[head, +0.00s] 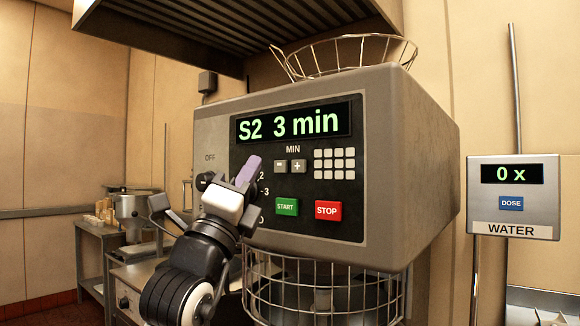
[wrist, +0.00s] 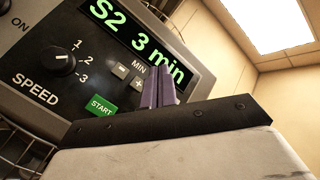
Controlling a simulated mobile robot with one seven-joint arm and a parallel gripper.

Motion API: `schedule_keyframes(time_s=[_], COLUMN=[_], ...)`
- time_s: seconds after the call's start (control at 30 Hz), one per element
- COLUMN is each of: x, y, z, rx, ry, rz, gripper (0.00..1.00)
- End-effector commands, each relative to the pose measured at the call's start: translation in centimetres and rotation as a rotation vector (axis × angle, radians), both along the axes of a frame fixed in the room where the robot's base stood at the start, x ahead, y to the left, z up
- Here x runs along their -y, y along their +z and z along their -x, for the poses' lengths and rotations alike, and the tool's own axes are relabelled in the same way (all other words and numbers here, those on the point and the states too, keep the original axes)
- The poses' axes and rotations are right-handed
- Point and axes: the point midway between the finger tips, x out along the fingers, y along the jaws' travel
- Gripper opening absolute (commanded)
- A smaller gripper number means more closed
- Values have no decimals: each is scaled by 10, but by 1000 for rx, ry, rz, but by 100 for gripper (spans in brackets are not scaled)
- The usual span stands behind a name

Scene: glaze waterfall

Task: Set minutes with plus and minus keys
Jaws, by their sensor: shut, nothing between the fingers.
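The mixer's control panel has a lit display (head: 293,123) reading "S2 3 min"; it also shows in the wrist view (wrist: 137,38). Below it, under "MIN", are the minus key (head: 280,166) and the plus key (head: 299,166). My gripper (head: 251,167) is shut and empty, its purple fingers pointing up toward the panel, left of both keys in the head view. In the wrist view the fingers (wrist: 158,88) stand close beside the plus key (wrist: 137,83), with the minus key (wrist: 121,71) further left. I cannot tell whether they touch the panel.
Green START (head: 286,207) and red STOP (head: 328,211) keys sit below, with a white keypad (head: 334,163) at right. The speed knob (wrist: 64,62) is left of START. A wire guard (head: 325,295) hangs under the mixer. A water doser (head: 514,196) reading "0 x" is at right.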

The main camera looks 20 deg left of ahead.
Motion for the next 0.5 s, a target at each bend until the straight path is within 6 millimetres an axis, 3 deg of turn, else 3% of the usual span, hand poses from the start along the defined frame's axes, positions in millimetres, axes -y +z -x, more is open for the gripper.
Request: schedule_keyframes(time_s=[0.27,0.5], x=[2,12], y=[1,3], z=[-5,-32], rx=[-1,-2], ry=[-2,-5], rz=[3,3], gripper=[0,0])
